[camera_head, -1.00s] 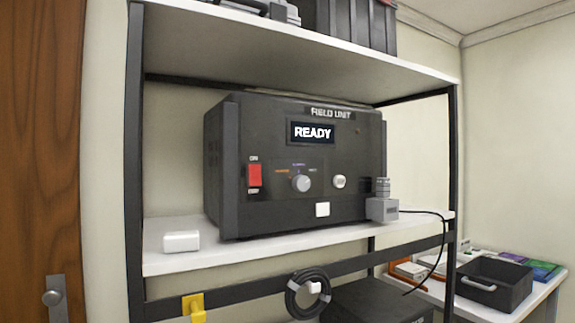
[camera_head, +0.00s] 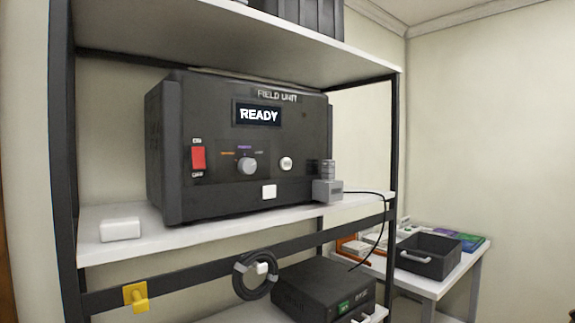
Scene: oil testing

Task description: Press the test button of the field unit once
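The field unit (camera_head: 240,190) is a black box on the middle shelf, with its front facing me. Its display (camera_head: 258,114) reads READY. On its front are a red ON/OFF rocker switch (camera_head: 198,158), a grey rotary knob (camera_head: 246,166) with small coloured labels, and a round white button (camera_head: 286,163) to the right of the knob. The mark on that button is too small to read. My gripper is not in view.
A white shelf (camera_head: 190,233) carries the unit, a small white box (camera_head: 120,229) and a grey device (camera_head: 327,188) with a cable. Below are a coiled cable (camera_head: 256,275), a yellow hook (camera_head: 135,295) and a black box (camera_head: 325,288). A side table holds a dark bin (camera_head: 428,256).

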